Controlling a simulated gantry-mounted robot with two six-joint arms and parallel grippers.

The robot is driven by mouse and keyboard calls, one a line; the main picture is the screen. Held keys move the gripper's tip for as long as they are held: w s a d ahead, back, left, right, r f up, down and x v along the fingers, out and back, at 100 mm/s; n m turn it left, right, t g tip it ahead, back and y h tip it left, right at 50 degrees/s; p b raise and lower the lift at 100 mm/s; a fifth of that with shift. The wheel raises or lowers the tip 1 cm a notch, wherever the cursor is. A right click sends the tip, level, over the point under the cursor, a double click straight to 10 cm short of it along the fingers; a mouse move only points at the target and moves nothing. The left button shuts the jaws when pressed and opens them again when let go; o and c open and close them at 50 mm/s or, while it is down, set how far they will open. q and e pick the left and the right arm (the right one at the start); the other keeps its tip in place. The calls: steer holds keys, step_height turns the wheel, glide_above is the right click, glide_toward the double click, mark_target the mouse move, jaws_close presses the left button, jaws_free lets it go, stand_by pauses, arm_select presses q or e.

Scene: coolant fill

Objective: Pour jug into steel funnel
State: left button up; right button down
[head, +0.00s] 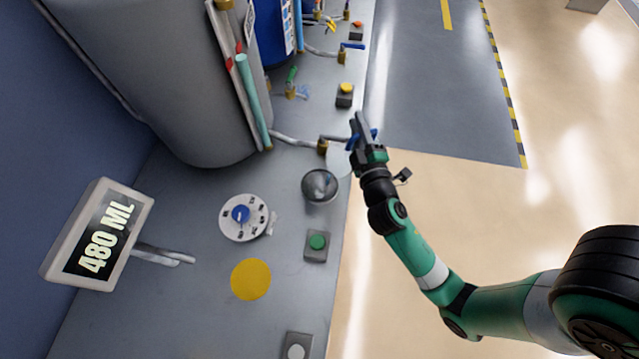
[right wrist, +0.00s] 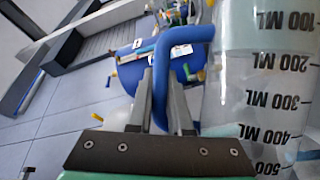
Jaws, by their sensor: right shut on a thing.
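The jug is clear, with dark millilitre marks and a blue handle (right wrist: 190,35); its clear wall (right wrist: 250,85) fills the right side of the right wrist view. In the head view the clear jug (head: 338,160) shows faintly at the bench edge. My right gripper (head: 359,128) is shut on the handle, and its fingers (right wrist: 166,95) show on either side of it. The steel funnel (head: 320,186) is a round bowl on the bench, just below and left of the jug in the head view. I cannot tell the jug's tilt or its liquid level. My left gripper is not in view.
A display reading 480 ML (head: 97,240) stands at left. A white dial with a blue knob (head: 243,217), a green button (head: 317,243) and a yellow disc (head: 251,279) are near the funnel. A large grey tank (head: 185,90) and a brass valve (head: 323,147) stand behind.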

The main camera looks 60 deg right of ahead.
mark_target(346, 143)
steer(key=shift+w+a+r+n+t+b, duration=0.15)
steer(key=shift+w+a+r+n+b, duration=0.15)
steer(key=shift+a, duration=0.25)
steer(key=shift+w+a+r+n+t+b, duration=0.15)
steer(key=shift+a+r+n, duration=0.1)
steer(key=shift+a+n, duration=0.2)
stand_by(0.3)
steer(key=shift+w+a+r, duration=0.1)
steer(key=shift+a, duration=0.2)
steer(key=shift+w+a+r, duration=0.1)
steer(key=shift+a, duration=0.2)
steer(key=shift+n, duration=0.25)
steer(key=shift+w+a+r+n+t+h+b, duration=0.2)
steer(key=shift+a+r+n+t+b, duration=0.1)
steer(key=shift+a+n, duration=0.2)
steer(key=shift+w+a+r+n+t+h+b, duration=0.15)
steer(key=shift+w+a+r+n+t, duration=0.1)
steer(key=shift+a+n, duration=0.2)
stand_by(0.4)
